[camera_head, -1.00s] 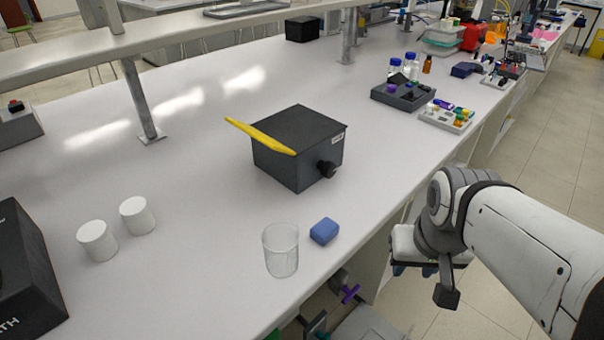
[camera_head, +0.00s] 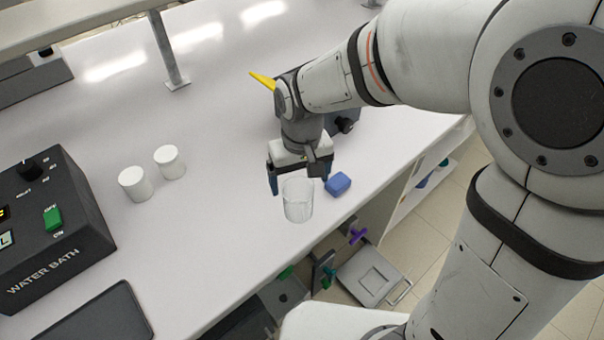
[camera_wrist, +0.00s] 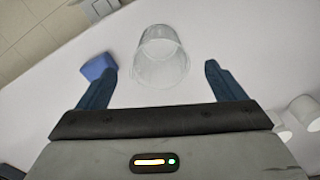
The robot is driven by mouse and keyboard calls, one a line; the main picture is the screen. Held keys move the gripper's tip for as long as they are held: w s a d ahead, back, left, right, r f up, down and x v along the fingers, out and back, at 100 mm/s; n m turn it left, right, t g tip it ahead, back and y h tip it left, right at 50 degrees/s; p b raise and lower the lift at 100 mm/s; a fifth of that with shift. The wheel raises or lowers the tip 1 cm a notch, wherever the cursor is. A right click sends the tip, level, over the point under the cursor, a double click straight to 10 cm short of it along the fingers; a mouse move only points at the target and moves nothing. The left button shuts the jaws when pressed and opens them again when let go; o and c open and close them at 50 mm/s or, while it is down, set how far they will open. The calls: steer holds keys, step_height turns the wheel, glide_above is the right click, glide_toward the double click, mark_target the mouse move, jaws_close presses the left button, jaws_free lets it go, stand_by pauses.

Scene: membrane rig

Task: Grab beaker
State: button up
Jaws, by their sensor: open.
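The clear glass beaker (camera_head: 297,202) stands upright on the white bench near its front edge. My gripper (camera_head: 297,184) is open and sits just behind and above the beaker in the head view. In the wrist view, the beaker (camera_wrist: 161,58) shows ahead of the gap between the two blue fingers of my gripper (camera_wrist: 157,82), and nothing is held. A blue block (camera_head: 338,184) lies just right of the beaker. In the wrist view the blue block (camera_wrist: 98,66) is close to the left finger, and I cannot tell whether they touch.
Two white cylinders (camera_head: 152,172) stand to the left on the bench. A black water bath (camera_head: 50,235) is at the far left. A dark box with a yellow item (camera_head: 262,80) on it is mostly hidden behind my arm. Bare bench lies between the cylinders and beaker.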

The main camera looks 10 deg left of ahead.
mark_target(298, 194)
steer(key=f, duration=0.4)
steer(key=w+f+p, duration=0.1)
steer(key=f, duration=0.1)
steer(key=shift+a+f, duration=0.3)
steer(key=shift+a, duration=0.05)
steer(key=shift+f, duration=0.6)
steer(key=shift+c, duration=0.3)
steer(key=c, duration=1)
steer(key=shift+r, duration=0.15)
